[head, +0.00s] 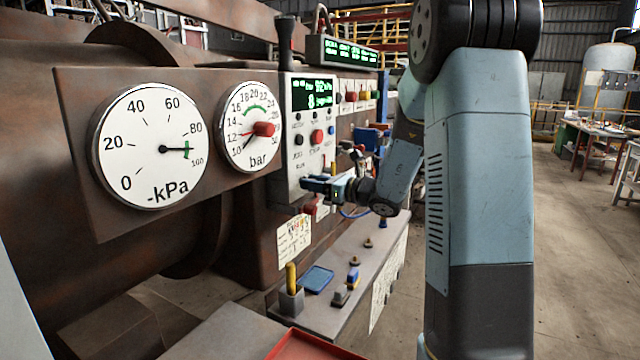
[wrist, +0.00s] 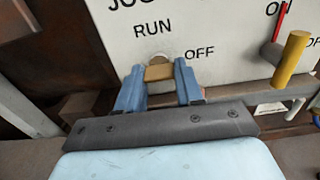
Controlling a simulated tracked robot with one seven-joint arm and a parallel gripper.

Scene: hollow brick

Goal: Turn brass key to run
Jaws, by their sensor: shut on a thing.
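The brass key (wrist: 159,72) sits in a round pale lock on the white panel (wrist: 210,25) in the wrist view, below and between the labels RUN and OFF. My gripper (wrist: 158,75) is shut on the key, with one blue finger on each side of it. The key's bow shows between the fingers; its exact angle is hard to tell. In the head view my gripper (head: 318,184) reaches the lower part of the grey control panel (head: 305,165), and the key is hidden there.
A yellow handle (wrist: 291,52) and a red lever (wrist: 281,20) stick out right of the key, near the label ON. Two round gauges (head: 150,147) are at left. A shelf (head: 340,300) below holds a blue tray (head: 317,279) and small parts.

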